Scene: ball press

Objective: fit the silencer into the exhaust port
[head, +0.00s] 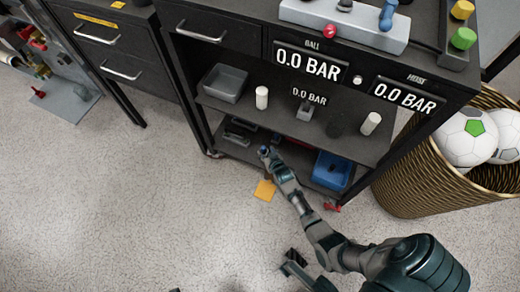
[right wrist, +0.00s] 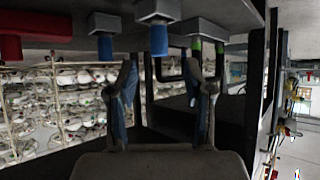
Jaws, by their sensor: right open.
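My right gripper (head: 266,153) reaches to the front edge of the cart's lower shelf. In the right wrist view it (right wrist: 163,75) is open, with nothing between its fingers. Above the fingers, a blue fitting (right wrist: 158,40) hangs from a grey block under a dark shelf. A second blue fitting (right wrist: 105,47) is on the left, and a third fitting with green rings (right wrist: 196,44) is on the right by a dark hose. I cannot tell which is the exhaust port. White cylinders (head: 262,98) (head: 371,123) stand on the upper shelf; whether either is the silencer is unclear.
A grey bin (head: 225,83) is on the upper shelf, and a blue bin (head: 331,170) is on the lower shelf. A wicker basket (head: 415,185) of footballs stands at the right. The floor at left is clear.

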